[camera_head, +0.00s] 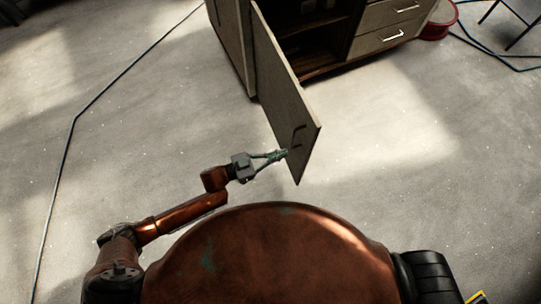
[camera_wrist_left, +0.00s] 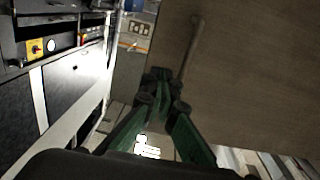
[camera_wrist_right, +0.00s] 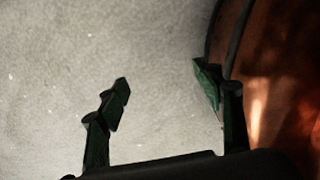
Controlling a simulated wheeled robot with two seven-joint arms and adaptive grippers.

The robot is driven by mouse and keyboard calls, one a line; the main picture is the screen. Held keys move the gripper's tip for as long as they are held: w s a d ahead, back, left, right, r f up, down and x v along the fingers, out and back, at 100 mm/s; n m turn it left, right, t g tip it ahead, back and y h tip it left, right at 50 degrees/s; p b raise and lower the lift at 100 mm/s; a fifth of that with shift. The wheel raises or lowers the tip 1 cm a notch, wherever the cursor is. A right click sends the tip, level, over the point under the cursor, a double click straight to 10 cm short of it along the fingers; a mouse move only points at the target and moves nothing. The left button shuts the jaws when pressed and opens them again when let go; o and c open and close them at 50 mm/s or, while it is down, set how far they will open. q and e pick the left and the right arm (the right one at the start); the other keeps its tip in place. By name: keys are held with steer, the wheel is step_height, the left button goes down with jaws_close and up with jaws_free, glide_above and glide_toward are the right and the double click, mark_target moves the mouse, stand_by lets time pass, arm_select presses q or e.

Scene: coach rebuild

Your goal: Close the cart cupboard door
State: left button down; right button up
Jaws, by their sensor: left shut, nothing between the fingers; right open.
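The cart (camera_head: 232,40) stands at the top of the head view. Its cupboard door (camera_head: 280,88) is swung wide open toward me, and the dark cupboard inside shows. My right gripper (camera_wrist_right: 165,80) is open and empty over the floor.
Drawers (camera_head: 388,25) with handles sit right of the cupboard opening. A red round object (camera_head: 438,22) stands on the floor beside the cart. Blue cables (camera_head: 72,125) run along the floor at left and upper right. The floor right of the door is clear.

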mark_target(307, 145)
arm_select(q)
steer(key=b+x, duration=0.1)
steer(key=x, duration=0.5)
steer(key=shift+f, duration=0.1)
steer(key=shift+w+d, duration=0.2)
steer(key=shift+d, duration=0.4)
arm_select(e)
steer(key=shift+w+a+f, duration=0.15)
steer(key=shift+w+f, duration=0.3)
steer(key=shift+w, duration=0.35)
